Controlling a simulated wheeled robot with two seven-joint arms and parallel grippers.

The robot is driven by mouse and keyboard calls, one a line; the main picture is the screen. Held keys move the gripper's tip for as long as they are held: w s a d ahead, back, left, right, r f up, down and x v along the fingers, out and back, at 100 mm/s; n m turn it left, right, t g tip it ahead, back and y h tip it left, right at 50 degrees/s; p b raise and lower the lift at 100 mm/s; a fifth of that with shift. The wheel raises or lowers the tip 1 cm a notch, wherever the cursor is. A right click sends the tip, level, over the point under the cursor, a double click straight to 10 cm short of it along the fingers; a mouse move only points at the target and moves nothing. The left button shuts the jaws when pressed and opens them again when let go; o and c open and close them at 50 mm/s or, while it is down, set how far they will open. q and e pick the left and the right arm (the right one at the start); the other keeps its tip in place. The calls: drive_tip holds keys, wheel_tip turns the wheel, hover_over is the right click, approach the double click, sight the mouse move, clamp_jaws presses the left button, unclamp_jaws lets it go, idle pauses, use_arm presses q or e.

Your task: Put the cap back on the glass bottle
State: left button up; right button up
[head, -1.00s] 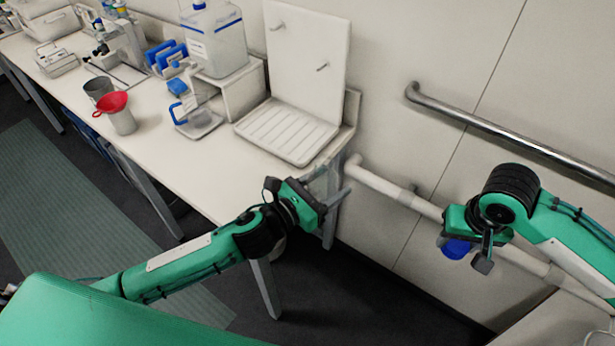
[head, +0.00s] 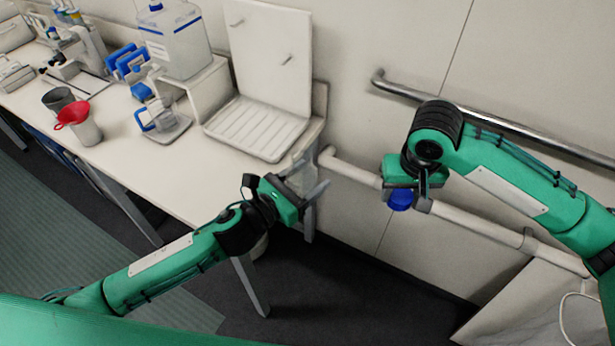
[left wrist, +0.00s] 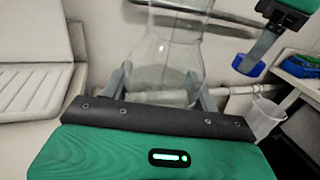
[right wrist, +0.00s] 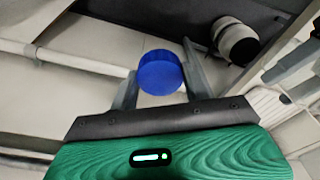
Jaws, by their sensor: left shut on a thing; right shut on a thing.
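My left gripper (head: 312,188) is shut on the clear glass bottle (left wrist: 168,62). In the left wrist view the bottle stands between the fingers, its wide body narrowing upward; its top is cut off by the frame. In the head view the bottle is faint against the table edge. My right gripper (head: 413,203) is shut on the blue cap (head: 400,200), which also shows between the fingers in the right wrist view (right wrist: 160,73). The cap is held in the air to the right of the bottle, clearly apart from it.
The white table (head: 150,175) holds a white drying rack (head: 255,128), a large clear carboy (head: 177,40), a red funnel (head: 73,113) and a grey cup (head: 57,97). A metal rail (head: 480,113) runs along the wall behind my right arm. The air between the grippers is clear.

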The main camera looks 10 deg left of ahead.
drive_tip(key=w+a+r+n, duration=0.25)
drive_tip(key=a+r, duration=0.35)
drive_tip(key=a, duration=0.3)
use_arm(q)
drive_tip(key=shift+r, duration=0.1)
use_arm(e)
drive_tip(key=n, duration=0.2)
approach(301, 149)
drive_tip(key=f, duration=0.1)
drive_tip(key=shift+s, duration=0.3)
drive_tip(key=shift+f, duration=0.15)
drive_tip(key=shift+d+f, duration=0.1)
drive_tip(key=shift+f, duration=1.85)
drive_tip(key=shift+f, duration=0.85)
drive_tip(key=shift+f, duration=0.5)
